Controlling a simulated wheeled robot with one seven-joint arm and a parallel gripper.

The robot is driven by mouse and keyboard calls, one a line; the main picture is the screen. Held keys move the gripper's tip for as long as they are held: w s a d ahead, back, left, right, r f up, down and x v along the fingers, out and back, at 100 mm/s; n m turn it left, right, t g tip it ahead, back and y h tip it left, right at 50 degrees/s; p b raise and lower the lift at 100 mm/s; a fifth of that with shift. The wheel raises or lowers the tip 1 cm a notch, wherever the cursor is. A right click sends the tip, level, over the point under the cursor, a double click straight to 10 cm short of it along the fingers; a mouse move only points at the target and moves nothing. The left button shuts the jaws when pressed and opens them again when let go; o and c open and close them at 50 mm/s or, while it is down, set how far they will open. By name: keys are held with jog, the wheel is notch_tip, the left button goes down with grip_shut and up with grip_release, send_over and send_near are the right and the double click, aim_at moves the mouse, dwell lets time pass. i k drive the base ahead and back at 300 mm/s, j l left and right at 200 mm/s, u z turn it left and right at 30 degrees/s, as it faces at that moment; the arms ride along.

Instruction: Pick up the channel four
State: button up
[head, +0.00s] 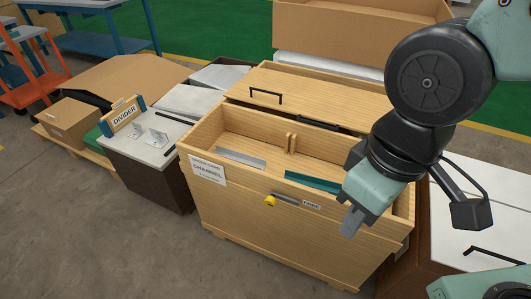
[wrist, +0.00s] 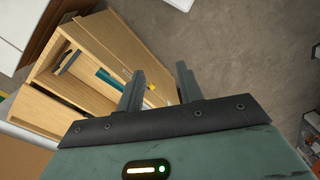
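A wooden box (head: 255,228) carries a sign reading CHANNEL on its front left corner. Inside lie a grey channel (head: 240,158) at the left and a teal channel (head: 312,182) at the right, partly hidden by my arm. A small label (head: 311,204) on the front wall is too small to read surely, so I cannot tell which piece is channel four. My gripper (head: 351,221) is above the box's front right side. In the wrist view my gripper (wrist: 160,88) has its fingers apart with nothing held; the teal channel (wrist: 108,78) and grey channel (wrist: 70,62) lie left of them.
A wooden lid or board with a black handle (head: 265,92) lies behind. A dark cabinet with a DIVIDER sign (head: 124,115) stands left. The floor in front (head: 150,255) is clear.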

aim_at(253, 162)
jog(key=i+j+z, duration=0.25)
jog(key=j+z, duration=0.25)
jog(key=j, duration=0.15)
jog(key=j+z, duration=0.25)
jog(key=i+j, duration=0.1)
jog(key=j, duration=0.75)
jog(key=i+j+z, duration=0.1)
jog(key=j, duration=0.35)
jog(key=i+l, duration=0.05)
